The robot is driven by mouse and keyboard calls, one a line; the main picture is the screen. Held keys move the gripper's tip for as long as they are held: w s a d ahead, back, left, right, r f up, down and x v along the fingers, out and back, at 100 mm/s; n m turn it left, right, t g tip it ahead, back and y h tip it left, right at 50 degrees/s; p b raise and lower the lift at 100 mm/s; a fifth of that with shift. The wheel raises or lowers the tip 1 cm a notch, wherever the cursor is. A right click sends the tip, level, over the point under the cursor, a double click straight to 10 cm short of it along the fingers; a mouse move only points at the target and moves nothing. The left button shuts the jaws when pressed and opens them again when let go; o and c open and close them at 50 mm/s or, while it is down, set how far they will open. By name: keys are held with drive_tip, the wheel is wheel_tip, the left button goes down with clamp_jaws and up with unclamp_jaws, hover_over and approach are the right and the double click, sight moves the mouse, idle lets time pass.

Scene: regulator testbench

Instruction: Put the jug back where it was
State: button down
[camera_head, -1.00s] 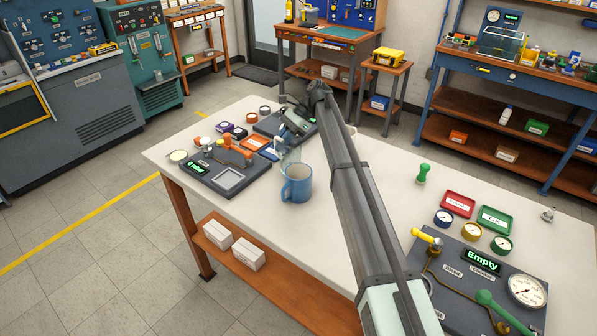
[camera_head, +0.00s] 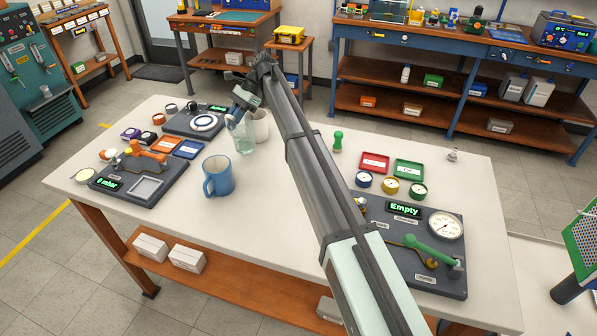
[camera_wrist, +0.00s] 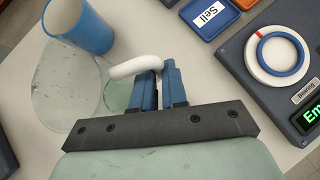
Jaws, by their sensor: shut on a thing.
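The jug (camera_head: 243,138) is clear, faintly green glass and stands out little against the pale table. My gripper (camera_head: 241,112) is at the jug's upper part. In the wrist view my blue fingers (camera_wrist: 157,88) are shut on the jug's white handle (camera_wrist: 135,66). The jug's clear body (camera_wrist: 62,95) shows at the left, with the blue mug (camera_wrist: 82,25) beyond it. I cannot tell whether the jug touches the table.
A dark panel with a white ring (camera_head: 197,122) lies left of the jug. A panel with an orange valve (camera_head: 146,160) is at the table's left. A gauge panel (camera_head: 430,262) and red and green trays (camera_head: 375,162) are at the right. The table's front middle is clear.

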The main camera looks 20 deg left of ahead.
drive_tip(key=d+r+m+t+y, duration=0.2)
drive_tip(key=d+r+m, duration=0.15)
drive_tip(key=d, duration=0.95)
drive_tip(key=d+r+m+t+y, duration=0.25)
drive_tip(key=d+m, duration=0.25)
drive_tip(key=d, duration=0.8)
drive_tip(key=shift+w+a+f+m+t, duration=0.1)
drive_tip(key=shift+w+f+m+t, duration=0.3)
drive_tip(key=shift+f+m+t, duration=0.85)
drive_tip(key=shift+w+f+m+t, duration=0.45)
drive_tip(key=shift+f+m, duration=0.15)
drive_tip(key=shift+f, duration=1.4)
drive_tip(key=shift+w+a+f+m+t, duration=0.1)
drive_tip(key=shift+w+f+m+t, duration=0.25)
drive_tip(key=shift+f+m+t, duration=0.9)
drive_tip(key=shift+f+n+g, duration=0.35)
drive_tip(key=shift+f+g, duration=0.05)
